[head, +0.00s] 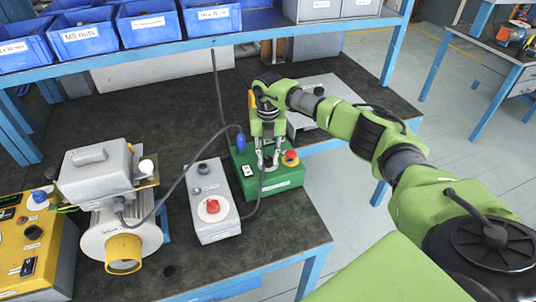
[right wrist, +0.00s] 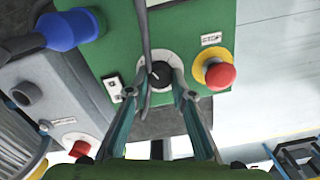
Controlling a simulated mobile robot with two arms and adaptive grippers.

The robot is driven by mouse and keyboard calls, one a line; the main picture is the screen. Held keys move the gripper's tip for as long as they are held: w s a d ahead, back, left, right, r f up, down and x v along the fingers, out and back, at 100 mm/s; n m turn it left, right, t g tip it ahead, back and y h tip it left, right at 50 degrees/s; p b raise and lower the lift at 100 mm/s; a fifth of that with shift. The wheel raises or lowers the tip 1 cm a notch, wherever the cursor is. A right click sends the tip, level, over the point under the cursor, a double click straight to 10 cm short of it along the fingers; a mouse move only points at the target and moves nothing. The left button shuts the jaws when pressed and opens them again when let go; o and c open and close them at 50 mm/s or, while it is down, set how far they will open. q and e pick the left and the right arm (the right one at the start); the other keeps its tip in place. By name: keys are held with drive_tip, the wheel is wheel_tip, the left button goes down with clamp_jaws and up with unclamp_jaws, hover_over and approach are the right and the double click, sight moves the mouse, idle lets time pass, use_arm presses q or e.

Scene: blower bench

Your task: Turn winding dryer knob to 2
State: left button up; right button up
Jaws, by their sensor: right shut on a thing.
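A green control box (head: 285,181) stands on the dark bench top, and my right gripper (head: 267,163) reaches down to its front face. In the right wrist view the box's green panel (right wrist: 200,22) fills the upper middle. A black knob (right wrist: 160,76) with a light pointer mark sits on a pale round dial there. The fingers of my right gripper (right wrist: 159,88) are closed on the knob, one on each side. The dial's numbers are too small to read. My left gripper is not in view.
A red stop button (right wrist: 219,74) is close beside the knob. A blue plug (head: 241,142) and cable are on the box's left. A grey box with a red knob (head: 212,205) and a blower (head: 120,240) stand further left. Blue bins (head: 82,37) line the shelf above.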

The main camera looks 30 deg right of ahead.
drive_tip(key=m+p, duration=0.1)
drive_tip(key=m, duration=0.2)
drive_tip(key=shift+r+m, duration=0.15)
drive_tip(key=shift+m, duration=0.25)
drive_tip(key=m+p, duration=0.1)
drive_tip(key=m, duration=0.2)
drive_tip(key=shift+m+p, duration=0.3)
drive_tip(key=shift+p, duration=0.05)
drive_tip(key=m+p, duration=0.1)
drive_tip(key=m, duration=0.2)
drive_tip(key=shift+p, duration=0.35)
drive_tip(key=shift+m+p, duration=0.75)
drive_tip(key=shift+m, duration=1.05)
drive_tip(key=o, duration=1.1)
